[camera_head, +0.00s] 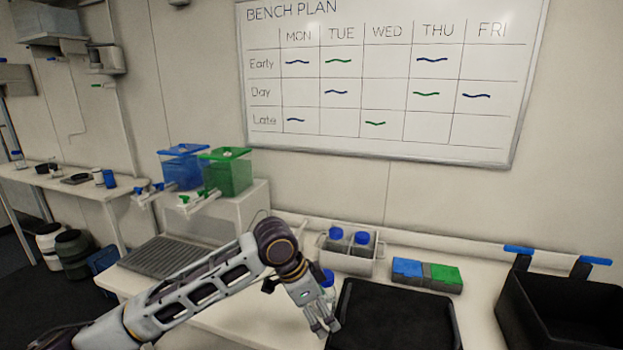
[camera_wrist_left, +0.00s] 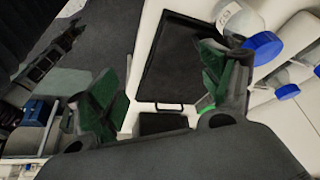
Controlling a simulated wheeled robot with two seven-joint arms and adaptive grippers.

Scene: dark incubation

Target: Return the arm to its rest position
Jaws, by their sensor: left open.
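My left arm reaches in from the left in the head view. Its gripper (camera_head: 322,324) hangs over the bench beside the left edge of a black tray (camera_head: 392,312). In the left wrist view the two green-padded fingers of the gripper (camera_wrist_left: 165,90) stand wide apart with nothing between them. A bottle with a blue cap (camera_head: 328,278) stands just behind the gripper and is partly hidden by it. The bottle also shows at the upper right of the left wrist view (camera_wrist_left: 240,18). My right gripper is not in view.
A white rack (camera_head: 350,262) holds blue-capped bottles behind the gripper. Blue (camera_head: 407,268) and green (camera_head: 443,277) blocks lie right of it. A black bin (camera_head: 560,315) stands at the right. Blue (camera_head: 183,167) and green (camera_head: 228,173) tanks stand behind the arm, near a ridged drain tray (camera_head: 175,257).

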